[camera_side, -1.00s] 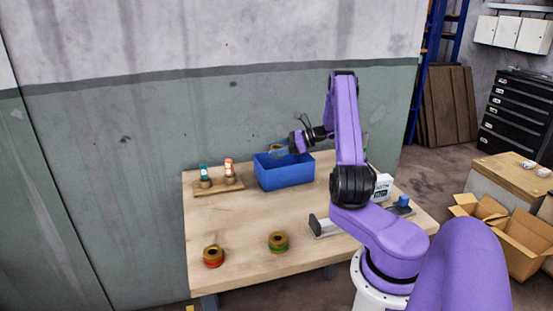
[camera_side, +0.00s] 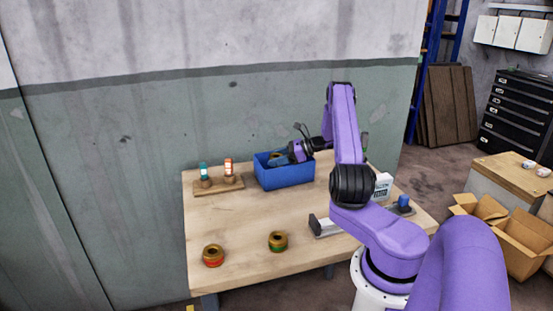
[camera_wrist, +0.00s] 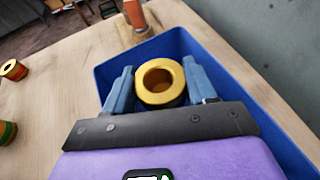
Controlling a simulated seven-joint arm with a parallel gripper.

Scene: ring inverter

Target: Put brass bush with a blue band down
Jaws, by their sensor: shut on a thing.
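My gripper (camera_side: 283,160) is shut on the brass bush with a blue band. It is down at the blue bin (camera_side: 285,178), with its fingers inside the bin's opening. In the wrist view, the bush (camera_wrist: 160,80) sits between the two blue-grey fingers (camera_wrist: 161,76), and its gold top and round hole face the camera. Its band does not show there. Blue bin walls (camera_wrist: 112,68) surround the fingers. Whether the bush touches the bin floor cannot be told.
A bush with a red band (camera_side: 213,257) and one with a green band (camera_side: 278,242) stand at the table's front. A wooden stand (camera_side: 218,187) with two small bottles is left of the bin. A grey fixture (camera_side: 324,227) stands front right. The table's middle is clear.

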